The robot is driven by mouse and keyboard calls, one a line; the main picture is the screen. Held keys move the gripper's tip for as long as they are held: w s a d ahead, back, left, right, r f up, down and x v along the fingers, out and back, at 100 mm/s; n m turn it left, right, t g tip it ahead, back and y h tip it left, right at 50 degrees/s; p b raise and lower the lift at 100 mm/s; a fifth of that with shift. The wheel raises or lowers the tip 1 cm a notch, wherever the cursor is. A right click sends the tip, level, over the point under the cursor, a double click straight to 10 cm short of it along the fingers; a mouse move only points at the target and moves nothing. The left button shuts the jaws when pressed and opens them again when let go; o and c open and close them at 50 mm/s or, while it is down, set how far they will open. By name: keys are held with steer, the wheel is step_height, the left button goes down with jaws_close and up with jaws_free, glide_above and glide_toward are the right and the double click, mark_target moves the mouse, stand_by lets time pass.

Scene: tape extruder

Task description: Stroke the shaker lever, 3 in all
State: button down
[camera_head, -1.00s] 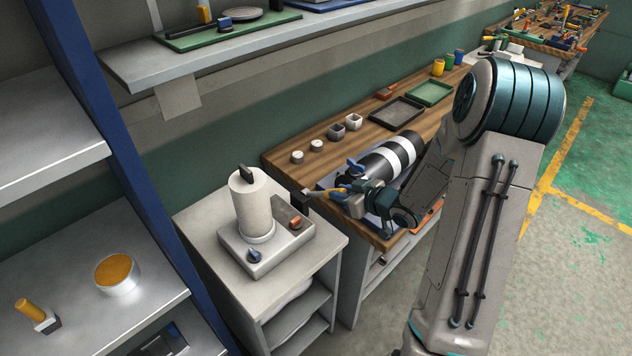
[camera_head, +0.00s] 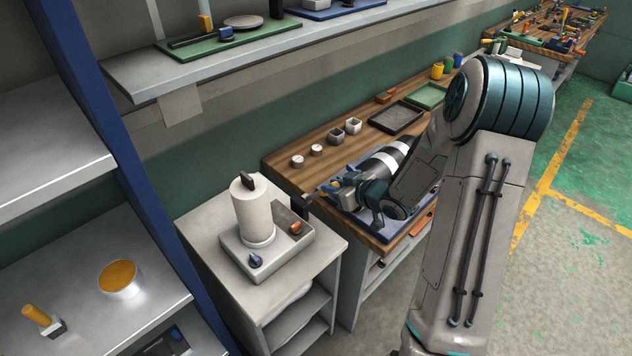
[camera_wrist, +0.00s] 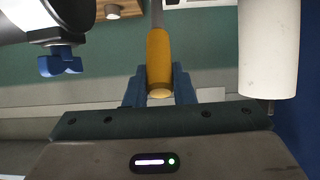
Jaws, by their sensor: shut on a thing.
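The shaker lever has a yellow handle (camera_wrist: 159,62) on a grey rod, upright in the wrist view. The rod runs out of the top of that view, so its far end is hidden. My gripper (camera_wrist: 159,92) is shut on the handle, with a blue finger on each side near its end. In the head view my gripper (camera_head: 338,190) is at the left end of a black-and-white banded drum (camera_head: 386,160). My arm hides part of this drum, which sits on a blue base on the wooden bench.
A white cylinder (camera_head: 253,212) stands on a grey unit left of my gripper; it is close on the right in the wrist view (camera_wrist: 268,48). A blue knob (camera_wrist: 60,63) is close on the left. Small pots (camera_head: 337,132) and a dark tray (camera_head: 396,118) line the bench behind.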

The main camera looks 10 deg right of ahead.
steer(key=shift+w+a+r, duration=0.15)
steer(key=shift+w+r, duration=0.05)
steer(key=shift+r, duration=0.1)
steer(key=shift+w+a+r+p, duration=0.55)
steer(key=shift+w+a+r, duration=0.1)
steer(key=shift+w+r, duration=0.2)
steer(key=c, duration=1.1)
jaws_free()
steer(key=shift+w+a+f, duration=0.1)
steer(key=shift+w, duration=0.05)
steer(key=shift+c, duration=0.2)
steer(key=shift+p+v, duration=0.75)
steer(key=shift+v, duration=0.75)
steer(key=p+v, duration=0.2)
steer(key=v, duration=0.2)
